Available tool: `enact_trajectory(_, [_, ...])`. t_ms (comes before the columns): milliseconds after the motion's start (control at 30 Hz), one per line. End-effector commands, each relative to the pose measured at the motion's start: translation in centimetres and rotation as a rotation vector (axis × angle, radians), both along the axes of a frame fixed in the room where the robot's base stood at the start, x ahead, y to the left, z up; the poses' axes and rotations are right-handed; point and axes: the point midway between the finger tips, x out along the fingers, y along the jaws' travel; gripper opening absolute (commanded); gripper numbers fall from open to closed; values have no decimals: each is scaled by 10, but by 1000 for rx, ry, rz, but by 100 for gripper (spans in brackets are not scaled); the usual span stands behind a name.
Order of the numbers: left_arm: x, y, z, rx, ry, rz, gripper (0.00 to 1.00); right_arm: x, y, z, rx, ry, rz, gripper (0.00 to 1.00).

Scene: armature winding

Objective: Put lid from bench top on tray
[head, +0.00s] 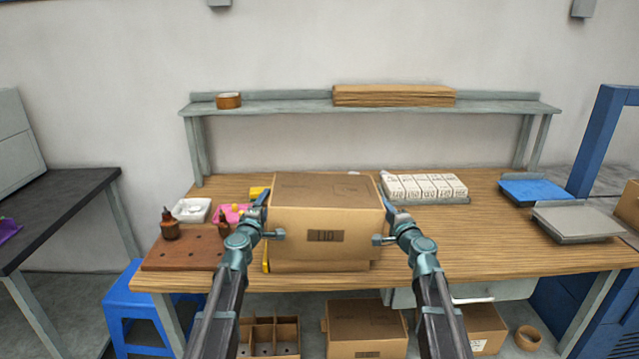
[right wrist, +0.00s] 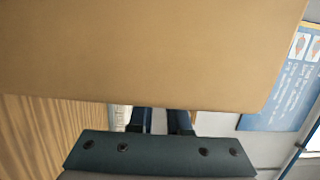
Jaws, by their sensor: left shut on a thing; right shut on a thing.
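A large brown cardboard lid (head: 325,205) with a dark label on its front is held between my two grippers above the front middle of the bench. My left gripper (head: 264,205) is shut on its left side and my right gripper (head: 389,208) on its right side. In the right wrist view the cardboard (right wrist: 150,50) fills the upper part and hides the fingertips. More cardboard (head: 320,266) shows just below the lid; whether they touch I cannot tell. A grey tray (head: 412,203) holding several white labelled blocks (head: 425,187) sits behind and right of the lid.
A brown holed board (head: 185,254) with dark bottles, a white dish (head: 191,210) and a pink item (head: 229,213) are at the left. A blue tray (head: 535,190) and a grey flat plate (head: 577,223) are at the right. Bench between lid and plate is clear.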

Motion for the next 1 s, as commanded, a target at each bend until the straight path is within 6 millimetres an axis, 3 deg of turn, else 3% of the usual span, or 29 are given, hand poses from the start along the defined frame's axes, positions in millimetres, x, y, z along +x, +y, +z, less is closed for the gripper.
enact_trajectory(33, [-4, 6, -3, 0, 1, 13, 0, -1, 3, -4, -6, 0, 7, 0])
enact_trajectory(1000, [6, 2, -3, -2, 0, 11, 0, 6, -3, -4, -5, 0, 1, 0])
